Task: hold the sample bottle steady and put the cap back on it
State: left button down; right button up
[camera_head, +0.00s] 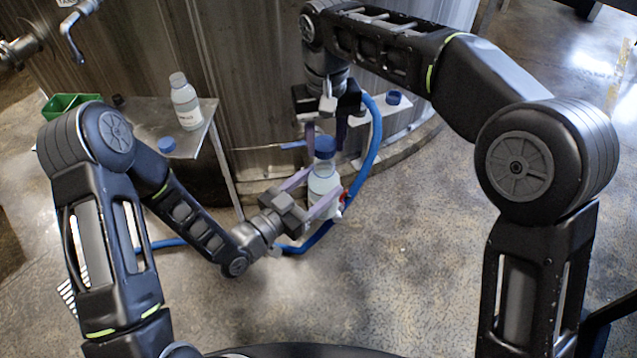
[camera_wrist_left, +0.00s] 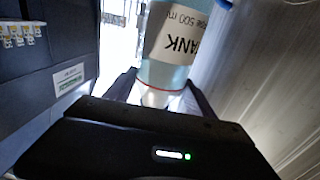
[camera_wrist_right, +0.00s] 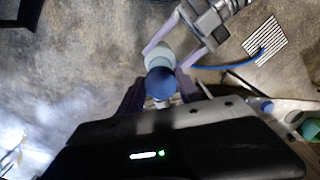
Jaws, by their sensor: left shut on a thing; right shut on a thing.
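The sample bottle (camera_head: 322,187) is clear with pale blue liquid and stands upright in the air in the head view. My left gripper (camera_head: 318,201) is shut around its body from the left. Its label, partly reading "TANK", shows in the left wrist view (camera_wrist_left: 178,40). The blue cap (camera_head: 325,147) is at the top of the bottle, in line with the neck. My right gripper (camera_head: 326,137) comes from above and is shut on the cap. The cap shows between its fingers in the right wrist view (camera_wrist_right: 160,83). I cannot tell whether the cap is seated or threaded.
A blue hose (camera_head: 374,140) curves close behind both grippers. The metal tank wall (camera_head: 250,80) stands behind. The floor in front is clear.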

aim_at(325, 165)
jog(key=shift+f, duration=1)
jog(key=shift+s+f, duration=0.1)
dwell(0.3)
jog(key=shift+f, duration=0.8)
jog(key=shift+f, duration=0.55)
dwell(0.4)
